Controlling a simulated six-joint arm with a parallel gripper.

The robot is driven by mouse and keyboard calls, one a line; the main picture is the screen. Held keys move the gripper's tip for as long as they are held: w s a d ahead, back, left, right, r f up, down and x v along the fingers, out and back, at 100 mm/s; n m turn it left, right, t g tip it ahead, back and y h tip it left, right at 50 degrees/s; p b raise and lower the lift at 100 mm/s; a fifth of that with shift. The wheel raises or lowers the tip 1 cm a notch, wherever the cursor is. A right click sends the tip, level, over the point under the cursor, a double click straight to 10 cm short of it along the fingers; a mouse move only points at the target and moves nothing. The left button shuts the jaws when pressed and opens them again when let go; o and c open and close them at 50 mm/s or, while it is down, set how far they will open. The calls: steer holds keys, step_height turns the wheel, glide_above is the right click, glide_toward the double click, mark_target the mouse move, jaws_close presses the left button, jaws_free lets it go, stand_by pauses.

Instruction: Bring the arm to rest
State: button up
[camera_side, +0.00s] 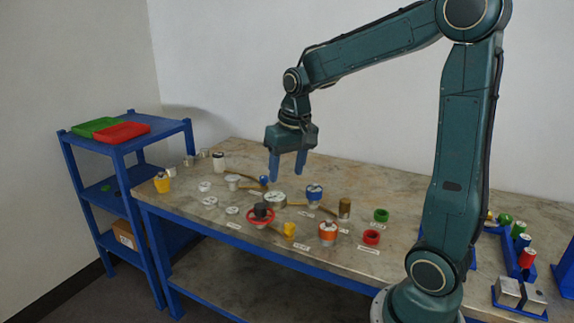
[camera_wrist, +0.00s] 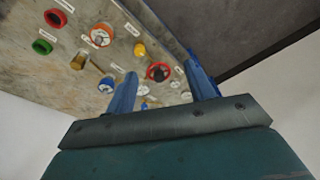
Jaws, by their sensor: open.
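My gripper (camera_side: 287,166) hangs from the teal arm above the far left part of the table, fingers pointing down. Its two blue fingers are apart with nothing between them. In the wrist view, my gripper (camera_wrist: 165,90) also shows open and empty, with the table beyond its fingertips. The fingers are clear of the parts on the table below.
The stone-topped table (camera_side: 390,190) holds several flanged vessels, including an orange-ringed one (camera_side: 327,233) and a red-ringed one (camera_side: 260,216). Green (camera_side: 381,215) and red (camera_side: 371,237) rings lie at the right. A blue shelf (camera_side: 125,150) carries green (camera_side: 95,127) and red (camera_side: 122,132) trays.

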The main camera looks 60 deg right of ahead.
steer(key=s+a+r+n+t, duration=0.2)
steer(key=s+a+n, duration=0.1)
steer(key=s+a, duration=0.3)
steer(key=s+a+r+n+t, duration=0.1)
steer(key=s+a, duration=0.4)
steer(key=s, duration=0.5)
steer(key=shift+a+r+n+t+y, duration=0.35)
steer(key=shift+r+n, duration=0.2)
steer(key=shift+n, duration=0.35)
stand_by(0.3)
